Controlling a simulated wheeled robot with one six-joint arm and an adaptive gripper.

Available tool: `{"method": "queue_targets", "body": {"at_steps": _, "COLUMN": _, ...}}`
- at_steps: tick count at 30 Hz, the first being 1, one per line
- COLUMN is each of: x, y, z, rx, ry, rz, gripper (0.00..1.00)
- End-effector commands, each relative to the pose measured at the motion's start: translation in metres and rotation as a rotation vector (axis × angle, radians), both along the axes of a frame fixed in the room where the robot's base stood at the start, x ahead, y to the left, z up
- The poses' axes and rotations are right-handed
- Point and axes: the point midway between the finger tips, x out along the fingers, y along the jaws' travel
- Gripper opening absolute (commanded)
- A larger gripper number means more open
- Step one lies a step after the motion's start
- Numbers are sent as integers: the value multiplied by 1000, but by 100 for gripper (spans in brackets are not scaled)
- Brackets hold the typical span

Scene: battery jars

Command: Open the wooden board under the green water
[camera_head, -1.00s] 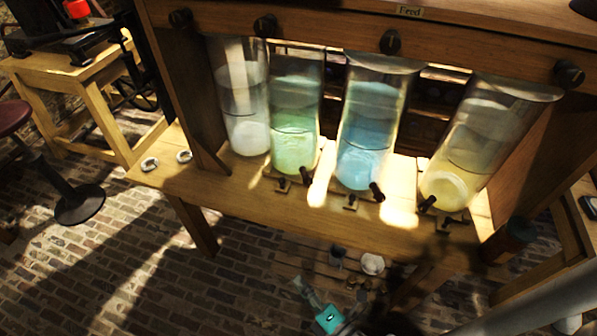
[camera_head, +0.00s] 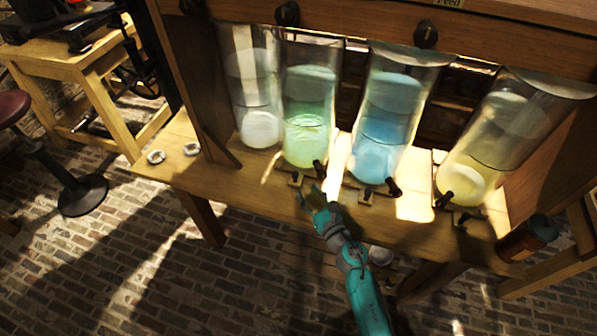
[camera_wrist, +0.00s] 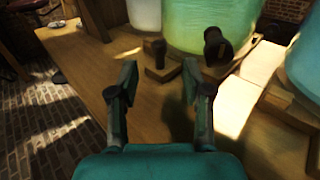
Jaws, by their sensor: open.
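The jar of green water (camera_head: 306,120) stands second from the left in the row and fills the upper middle of the wrist view (camera_wrist: 205,25). The small wooden board (camera_head: 296,181) sits low at its front, with a dark knob (camera_wrist: 154,46) on it; it also shows in the wrist view (camera_wrist: 165,72). A dark tap (camera_wrist: 216,46) sticks out to the right of the knob. My gripper (camera_wrist: 160,82) is open and empty, its fingers pointing at the board from the front. In the head view my gripper (camera_head: 314,194) is just below the board; contact cannot be told.
Jars of clear (camera_head: 255,85), blue (camera_head: 385,125) and yellow water (camera_head: 495,140) stand alongside, with similar boards and taps at the blue and yellow ones. The wooden bench (camera_head: 225,185) has two small white round things at its left end. A brown cylinder (camera_head: 527,238) stands at right.

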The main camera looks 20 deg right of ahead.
Motion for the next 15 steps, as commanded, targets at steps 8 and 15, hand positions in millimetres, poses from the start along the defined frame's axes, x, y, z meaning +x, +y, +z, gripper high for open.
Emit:
{"method": "queue_targets", "body": {"at_steps": 8, "x": 47, "y": 8, "z": 1, "rx": 2, "ry": -2, "rz": 2, "gripper": 49}}
{"method": "queue_targets", "body": {"at_steps": 15, "x": 80, "y": 13, "z": 0, "rx": 3, "ry": -1, "rz": 0, "gripper": 49}}
